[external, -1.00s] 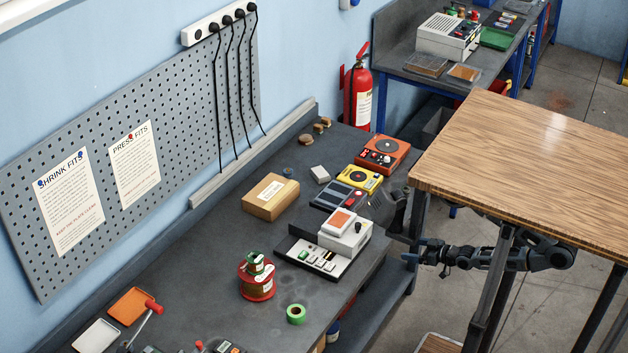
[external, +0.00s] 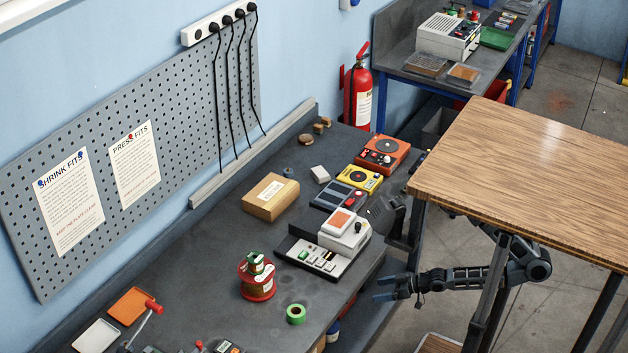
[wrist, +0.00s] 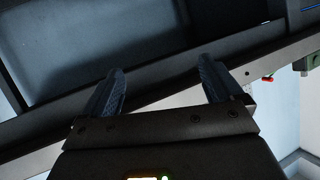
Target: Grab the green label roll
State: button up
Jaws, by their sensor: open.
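In the wrist view my gripper (wrist: 160,88) shows two spread dark fingers against dark panels and a pale strip. The roll is not seen in the wrist view.
A red spool (external: 257,281) with a green-topped item stands left of the roll. A white-and-grey device (external: 322,258) sits behind it. A wooden-topped table (external: 530,165) stands over my arm at right. Bare bench surface lies left of the spool.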

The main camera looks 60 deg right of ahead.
jog(key=w+a+n+g+y+b, duration=0.1)
jog(key=w+a+y, duration=0.15)
jog(key=a, duration=0.75)
jog(key=w+a+n+g+y+b, duration=0.1)
jog(key=a+n+y, duration=0.15)
jog(key=a, duration=0.75)
jog(key=s+a+r+n+g+y+b, duration=0.1)
jog(key=s+a+r+g+y, duration=0.2)
jog(key=a, duration=0.7)
jog(key=s+a+r+n+g+y+b, duration=0.1)
jog(key=s+a+r+n+y+b, duration=0.15)
jog(key=a+r, duration=0.55)
notch_tip(320, 180, up, 2)
jog(key=w+a+m+t+p, duration=0.1)
jog(key=w+a+m+t, duration=0.1)
jog(key=t+h+p, duration=0.2)
jog(key=t+h, duration=0.4)
send_near(301, 311)
jog(key=shift+w+a+f+y, duration=0.15)
jog(key=shift+w+a+y, duration=0.1)
jog(key=shift+w+a, duration=0.6)
jog(key=shift+w, duration=0.1)
jog(key=shift+d+p+x, duration=0.25)
jog(key=shift+p+x, duration=0.55)
jog(key=shift+x, duration=2.95)
jog(key=shift+w, duration=0.2)
